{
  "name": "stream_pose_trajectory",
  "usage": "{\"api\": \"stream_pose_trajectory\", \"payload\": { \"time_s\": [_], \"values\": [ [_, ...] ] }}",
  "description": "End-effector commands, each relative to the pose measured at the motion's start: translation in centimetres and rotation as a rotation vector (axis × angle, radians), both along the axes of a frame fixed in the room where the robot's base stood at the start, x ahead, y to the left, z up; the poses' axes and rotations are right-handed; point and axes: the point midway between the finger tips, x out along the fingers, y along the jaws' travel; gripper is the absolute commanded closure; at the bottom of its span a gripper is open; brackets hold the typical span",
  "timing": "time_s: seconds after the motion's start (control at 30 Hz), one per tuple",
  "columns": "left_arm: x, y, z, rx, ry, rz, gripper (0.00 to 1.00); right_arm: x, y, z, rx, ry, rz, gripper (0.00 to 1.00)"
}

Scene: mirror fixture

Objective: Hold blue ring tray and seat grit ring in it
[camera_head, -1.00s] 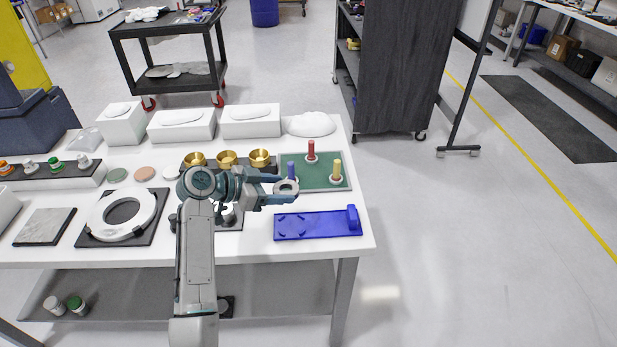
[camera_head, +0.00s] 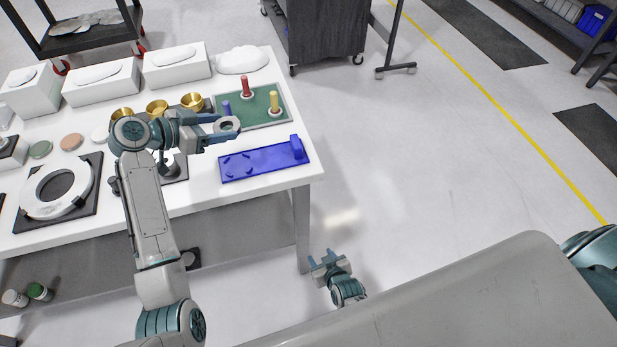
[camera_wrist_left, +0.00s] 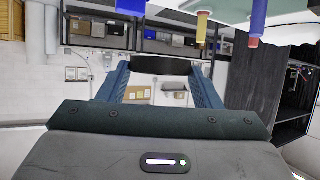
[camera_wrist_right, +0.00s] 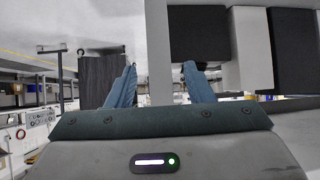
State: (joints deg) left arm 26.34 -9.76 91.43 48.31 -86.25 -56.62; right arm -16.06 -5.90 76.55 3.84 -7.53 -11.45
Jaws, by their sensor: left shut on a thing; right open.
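The blue ring tray (camera_head: 265,162) is a flat blue plate with several low prongs at its left and an upright block at its right. It lies near the table's right front corner, and no gripper touches it. My left gripper (camera_head: 226,126) is shut on a grey ring, the grit ring (camera_head: 236,129), held above the table just behind the tray's left part. In the left wrist view the ring is a dark edge-on bar (camera_wrist_left: 165,66) between the fingers. My right gripper (camera_head: 323,262) is open and empty, low in front of the table's right end.
A green board (camera_head: 255,116) with red (camera_head: 246,87), yellow (camera_head: 274,101) and blue (camera_head: 226,108) pegs stands behind the tray. Brass cups (camera_head: 157,108) and a white ring fixture (camera_head: 40,205) are further left. The floor right of the table is clear.

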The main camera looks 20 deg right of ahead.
Motion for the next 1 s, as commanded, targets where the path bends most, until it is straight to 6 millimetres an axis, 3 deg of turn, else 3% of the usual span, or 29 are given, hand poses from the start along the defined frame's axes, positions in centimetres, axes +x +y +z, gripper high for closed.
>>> {"api": "stream_pose_trajectory", "payload": {
  "time_s": [0.03, 0.2, 0.4, 0.5, 0.7, 1.0],
  "values": [
    [0.0, 0.0, 0.1, -0.001, -0.001, 0.0, 0.74, 1.8, 0.5, 2.8, 0.007, -0.062, -0.006, 0.53],
    [0.0, 0.0, 0.1, -0.001, -0.001, 0.0, 0.74, 6.3, 1.3, 11.8, 0.013, -0.254, -0.027, 0.53],
    [0.0, 0.0, 0.1, -0.001, -0.002, 0.0, 0.74, 9.2, 1.3, 21.7, 0.013, -0.452, -0.065, 0.53],
    [0.0, 0.0, 0.1, -0.002, -0.002, 0.0, 0.74, 9.8, 1.1, 25.3, 0.011, -0.521, -0.08, 0.53],
    [0.0, 0.0, 0.1, -0.001, -0.002, 0.0, 0.74, 10.2, 0.8, 28.9, 0.008, -0.588, -0.097, 0.53],
    [0.0, 0.0, 0.1, -0.002, -0.002, 0.0, 0.74, 12.1, 0.7, 29.1, 0.004, -0.595, -0.096, 0.53]
  ]
}}
